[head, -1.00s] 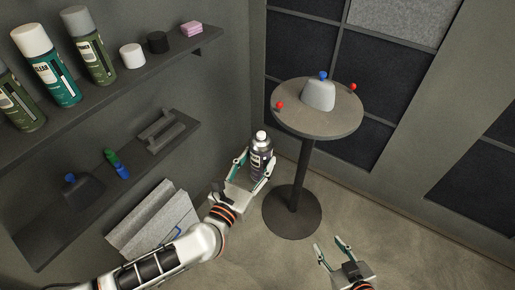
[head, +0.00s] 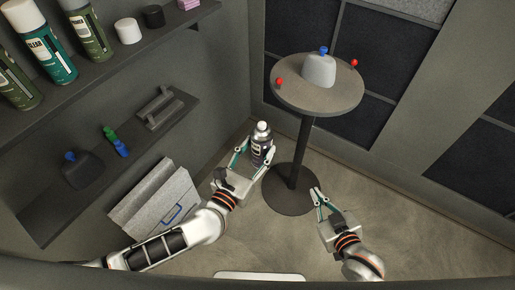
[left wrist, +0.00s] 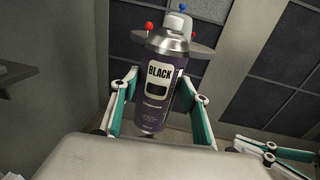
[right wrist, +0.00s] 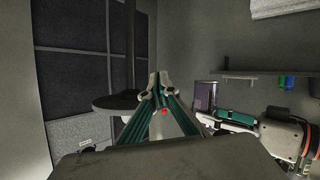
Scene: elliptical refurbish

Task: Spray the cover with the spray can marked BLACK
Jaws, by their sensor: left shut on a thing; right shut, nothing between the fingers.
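The cover (head: 319,70) is a pale grey rounded block with a blue knob on top. It sits on a round grey stand top (head: 345,98) with red knobs at its rim. My left gripper (head: 256,155) is shut on the dark spray can (head: 261,142), held upright below and left of the stand top. In the left wrist view the can (left wrist: 158,95) shows its BLACK label facing the camera and hides most of the stand. My right gripper (head: 318,191) is shut and empty, low beside the stand's base; its fingertips (right wrist: 160,82) meet in the right wrist view.
An upper shelf (head: 100,75) at left holds several cans, including a teal one (head: 45,50), and small caps. A lower shelf (head: 130,140) holds a dark piece with a blue knob (head: 82,170) and green and blue items. The stand's pole (head: 300,150) rises between the grippers.

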